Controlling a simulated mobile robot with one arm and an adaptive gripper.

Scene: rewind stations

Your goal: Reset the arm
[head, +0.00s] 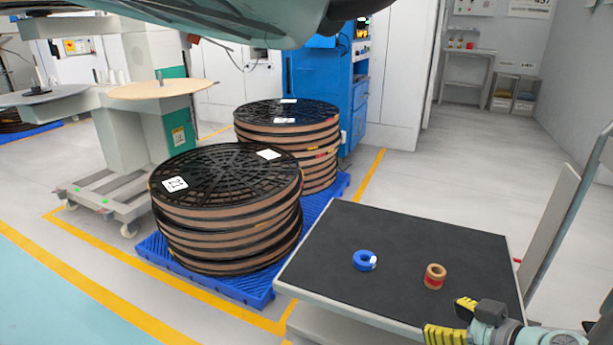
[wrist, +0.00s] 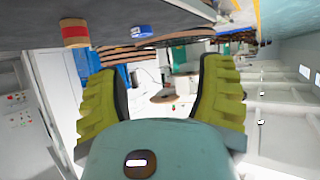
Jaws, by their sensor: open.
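My gripper (head: 456,320) is at the lower right of the head view, over the near right part of a cart with a black top (head: 400,240). Its two yellow ribbed fingers are apart, with nothing between them; the wrist view also shows the open gripper (wrist: 165,88). A brown tape roll with a red band (head: 435,277) stands on the cart just beyond the fingers, apart from them. It also shows at the upper left of the wrist view (wrist: 75,33). A blue tape roll (head: 364,260) lies on the cart to its left and shows in the wrist view (wrist: 141,31).
Two stacks of black-topped reels (head: 225,178) (head: 288,113) stand on a blue pallet (head: 262,290) left of the cart. A blue machine (head: 305,75) stands behind. A cart handle (head: 575,215) rises at the right. Open floor (head: 460,175) lies beyond the cart.

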